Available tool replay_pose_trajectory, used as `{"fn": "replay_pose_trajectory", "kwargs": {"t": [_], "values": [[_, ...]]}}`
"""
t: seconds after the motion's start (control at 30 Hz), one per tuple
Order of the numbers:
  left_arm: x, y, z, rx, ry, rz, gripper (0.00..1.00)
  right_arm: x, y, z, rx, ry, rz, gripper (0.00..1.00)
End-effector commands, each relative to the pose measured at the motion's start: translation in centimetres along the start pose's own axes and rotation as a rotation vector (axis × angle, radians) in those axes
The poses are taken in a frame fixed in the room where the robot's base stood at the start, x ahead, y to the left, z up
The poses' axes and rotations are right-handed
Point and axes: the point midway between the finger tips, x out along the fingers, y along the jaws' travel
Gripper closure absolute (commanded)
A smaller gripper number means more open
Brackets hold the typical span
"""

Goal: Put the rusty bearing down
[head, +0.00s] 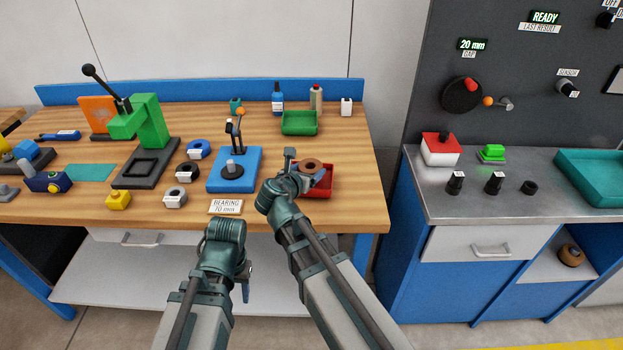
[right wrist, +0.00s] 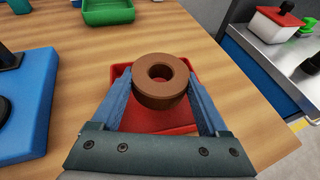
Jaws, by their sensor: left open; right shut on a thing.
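The rusty bearing (right wrist: 160,80) is a brown ring with a centre hole. My right gripper (right wrist: 160,92) is shut on the bearing, one blue finger on each side of it. In the head view the bearing (head: 311,164) shows above the red tray (head: 329,186) near the table's right front; the gap beneath it is hard to judge. The red tray also shows in the right wrist view (right wrist: 135,118), under and behind the bearing. My left gripper (head: 246,283) hangs low in front of the table's edge, its fingers small and partly hidden by the wrist; it is open and holds nothing visible.
A blue fixture (head: 234,170) with a post stands left of the red tray. A green tray (head: 299,122) lies behind. Blue, black and grey bearings (head: 188,171) sit further left, beside a green press (head: 147,125). Bare wood lies right of the red tray.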

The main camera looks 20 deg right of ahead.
Motion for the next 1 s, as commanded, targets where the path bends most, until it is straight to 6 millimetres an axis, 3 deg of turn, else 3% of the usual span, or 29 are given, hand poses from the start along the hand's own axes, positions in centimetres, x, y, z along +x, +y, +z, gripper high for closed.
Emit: {"fn": "replay_pose_trajectory", "kwargs": {"t": [0.23, 0.67, 0.7, 0.77, 1.0], "values": [[3.2, 0.3, -0.2, 0.000, 0.000, 0.000, 0.50, 1.4, -0.2, -2.9, -0.002, 0.000, 0.002, 1.00], [3.4, 0.3, -0.2, 0.001, 0.000, 0.000, 0.50, 1.5, -0.1, -3.1, -0.002, 0.000, 0.003, 1.00], [3.4, 0.3, -0.2, 0.001, 0.000, 0.000, 0.50, 1.4, -0.1, -3.1, -0.001, 0.000, 0.003, 0.19], [3.3, 0.3, -0.2, 0.000, 0.000, 0.000, 0.50, 1.4, -0.2, -3.0, -0.001, 0.001, 0.003, 0.10], [3.3, 0.3, -0.2, 0.000, 0.000, 0.000, 0.50, 1.4, -0.2, -3.0, 0.000, 0.002, 0.002, 0.10]]}}
